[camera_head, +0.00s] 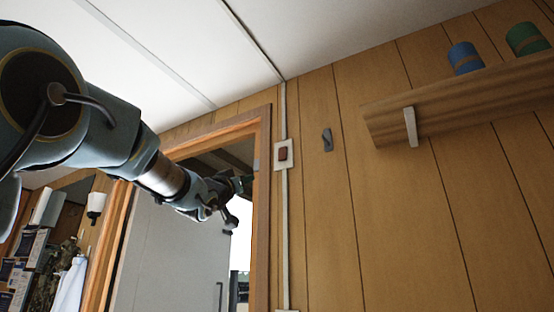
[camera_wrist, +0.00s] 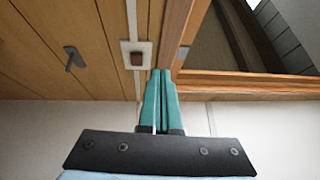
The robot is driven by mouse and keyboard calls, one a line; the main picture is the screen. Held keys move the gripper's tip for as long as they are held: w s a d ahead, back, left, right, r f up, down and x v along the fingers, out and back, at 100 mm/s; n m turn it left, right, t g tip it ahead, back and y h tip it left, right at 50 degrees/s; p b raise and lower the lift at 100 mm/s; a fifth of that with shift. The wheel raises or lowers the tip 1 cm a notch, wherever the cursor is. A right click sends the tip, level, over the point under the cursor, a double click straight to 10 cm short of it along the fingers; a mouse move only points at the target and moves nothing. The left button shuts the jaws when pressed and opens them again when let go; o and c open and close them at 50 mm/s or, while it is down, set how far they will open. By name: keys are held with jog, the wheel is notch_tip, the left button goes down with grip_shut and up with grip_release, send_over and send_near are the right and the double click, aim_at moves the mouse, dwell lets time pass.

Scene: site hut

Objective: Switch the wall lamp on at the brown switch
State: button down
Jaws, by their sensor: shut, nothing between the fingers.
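The brown switch (camera_head: 283,154) is a small rocker on a white plate, on the wood-panelled wall just right of the door frame. It also shows in the wrist view (camera_wrist: 137,58), left of my fingertips. My gripper (camera_head: 247,182) is left of the switch and a little lower in the head view, in front of the door frame and apart from the switch. In the wrist view its two green fingers (camera_wrist: 161,74) are together and empty. A white fitting that looks like the wall lamp (camera_head: 96,206) hangs at the left; I cannot tell whether it is lit.
The wooden door frame (camera_head: 263,225) stands beside the switch, around a grey door (camera_head: 170,255). A grey hook (camera_head: 327,140) is right of the switch. A wooden shelf (camera_head: 460,98) holds a blue can (camera_head: 464,58) and a green can (camera_head: 526,39). A white conduit (camera_head: 285,230) runs vertically through the switch plate.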

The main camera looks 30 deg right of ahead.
aim_at(282, 155)
jog(key=s+r+m+g+h, duration=0.1)
jog(key=s+r+h, duration=0.1)
jog(key=s+r, duration=0.2)
jog(key=shift+d+r+m+g+h, duration=0.4)
jog(key=shift+r, duration=0.1)
jog(key=p+x, duration=0.3)
jog(key=x, duration=0.1)
jog(key=f+p+x, duration=0.1)
jog(key=p+x, duration=0.2)
jog(key=x, duration=0.1)
jog(key=d+p+x, duration=0.1)
jog(key=p+x, duration=0.2)
jog(key=x, duration=0.1)
jog(key=shift+w+f, duration=0.15)
jog(key=shift+w, duration=0.2)
jog(key=shift+w+d+f, duration=0.25)
jog(key=shift+w+d, duration=0.05)
jog(key=shift+d, duration=0.25)
